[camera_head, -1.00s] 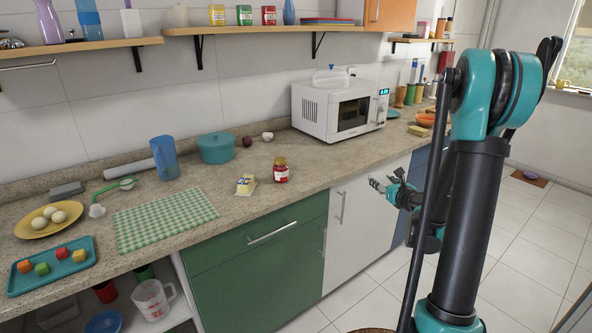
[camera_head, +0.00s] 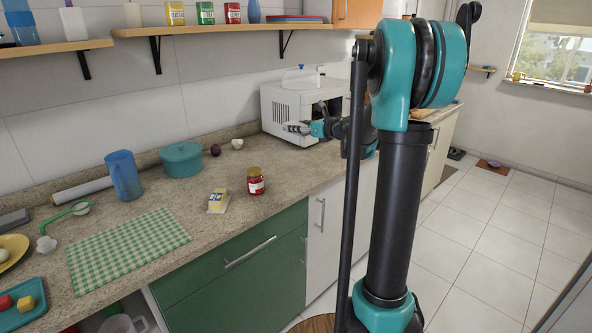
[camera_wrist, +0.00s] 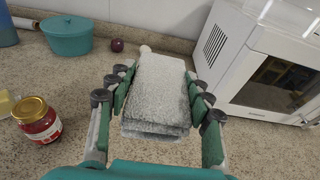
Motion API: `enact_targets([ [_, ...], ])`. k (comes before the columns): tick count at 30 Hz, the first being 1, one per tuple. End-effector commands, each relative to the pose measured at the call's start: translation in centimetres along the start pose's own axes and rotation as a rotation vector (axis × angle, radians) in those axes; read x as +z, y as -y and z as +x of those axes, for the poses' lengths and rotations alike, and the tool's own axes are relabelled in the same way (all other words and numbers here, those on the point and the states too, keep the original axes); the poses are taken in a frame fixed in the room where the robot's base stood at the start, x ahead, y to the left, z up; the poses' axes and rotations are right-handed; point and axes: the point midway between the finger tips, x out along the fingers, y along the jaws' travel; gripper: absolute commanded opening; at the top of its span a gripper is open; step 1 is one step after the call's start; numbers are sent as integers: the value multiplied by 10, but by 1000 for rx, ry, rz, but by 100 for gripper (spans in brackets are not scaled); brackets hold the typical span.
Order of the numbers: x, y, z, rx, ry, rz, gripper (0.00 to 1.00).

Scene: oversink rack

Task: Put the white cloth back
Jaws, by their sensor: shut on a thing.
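The white cloth (camera_wrist: 158,90), a folded, speckled whitish-grey block, sits between the fingers of my gripper (camera_wrist: 158,95) in the wrist view. The fingers close on it from both sides. It appears above the counter. In the head view my gripper (camera_head: 305,128) is small, in front of the white microwave (camera_head: 285,108), and the cloth cannot be made out clearly there.
A green checked cloth (camera_head: 128,248) lies at left. A wall shelf (camera_head: 220,29) runs above.

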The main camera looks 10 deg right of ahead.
Motion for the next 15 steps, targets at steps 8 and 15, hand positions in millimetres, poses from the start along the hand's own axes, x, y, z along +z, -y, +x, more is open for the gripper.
enact_targets([
  [8, -69, 1, 15, -1, 0, 0, 28],
  [15, -117, 0, 25, -1, 0, 1, 28],
])
